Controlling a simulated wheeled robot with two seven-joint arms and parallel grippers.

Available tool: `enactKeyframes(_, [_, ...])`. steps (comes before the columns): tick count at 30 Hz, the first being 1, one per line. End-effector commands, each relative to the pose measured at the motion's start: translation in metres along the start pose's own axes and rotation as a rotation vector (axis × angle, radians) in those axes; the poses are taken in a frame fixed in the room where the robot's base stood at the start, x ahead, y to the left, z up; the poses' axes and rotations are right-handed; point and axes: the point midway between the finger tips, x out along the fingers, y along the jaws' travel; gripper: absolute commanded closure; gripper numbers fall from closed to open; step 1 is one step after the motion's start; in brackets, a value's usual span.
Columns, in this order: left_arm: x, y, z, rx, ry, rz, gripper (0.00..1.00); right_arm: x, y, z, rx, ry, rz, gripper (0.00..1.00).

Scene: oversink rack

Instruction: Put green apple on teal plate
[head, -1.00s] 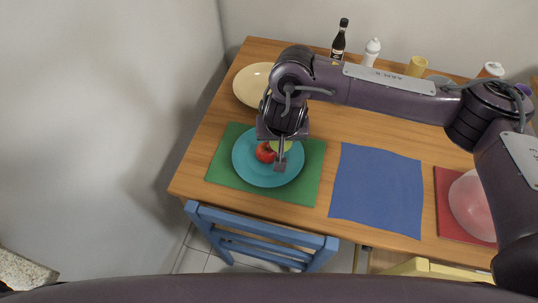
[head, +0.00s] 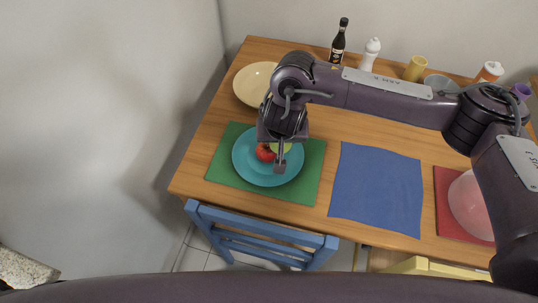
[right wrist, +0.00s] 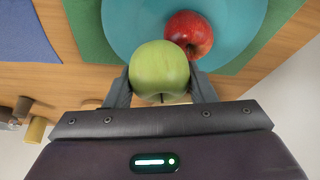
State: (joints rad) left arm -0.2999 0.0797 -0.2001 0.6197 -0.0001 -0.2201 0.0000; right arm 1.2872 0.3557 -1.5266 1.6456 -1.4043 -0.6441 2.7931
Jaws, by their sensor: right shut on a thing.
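The teal plate (head: 262,178) lies on a green placemat (head: 310,180) at the left of the table. A red apple (head: 265,153) sits on the plate; it also shows in the right wrist view (right wrist: 188,35). My right gripper (head: 280,160) is over the right part of the plate, shut on the green apple (right wrist: 159,70). The green apple is partly hidden behind the gripper in the head view (head: 287,147). It is beside the red apple; whether it touches the plate I cannot tell. My left gripper is not in view.
A cream plate (head: 252,84) lies behind the placemat. A blue placemat (head: 376,190) is bare. A pink bowl (head: 470,205) is on a red placemat at the right. A bottle (head: 338,42), a white shaker (head: 370,55) and a yellow cup (head: 414,69) stand at the back. A blue chair (head: 260,238) is in front.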

Motion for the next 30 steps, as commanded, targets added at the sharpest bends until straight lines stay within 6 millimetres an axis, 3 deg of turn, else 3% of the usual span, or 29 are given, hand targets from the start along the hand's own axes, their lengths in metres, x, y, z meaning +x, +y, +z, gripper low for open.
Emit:
enactKeyframes(29, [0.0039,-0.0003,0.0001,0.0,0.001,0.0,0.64,0.0082,-0.0001,0.0032,0.0,0.0,0.0,0.73])
enactKeyframes(30, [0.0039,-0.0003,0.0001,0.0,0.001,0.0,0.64,0.0082,-0.0001,0.0032,0.0,0.0,0.0,0.45])
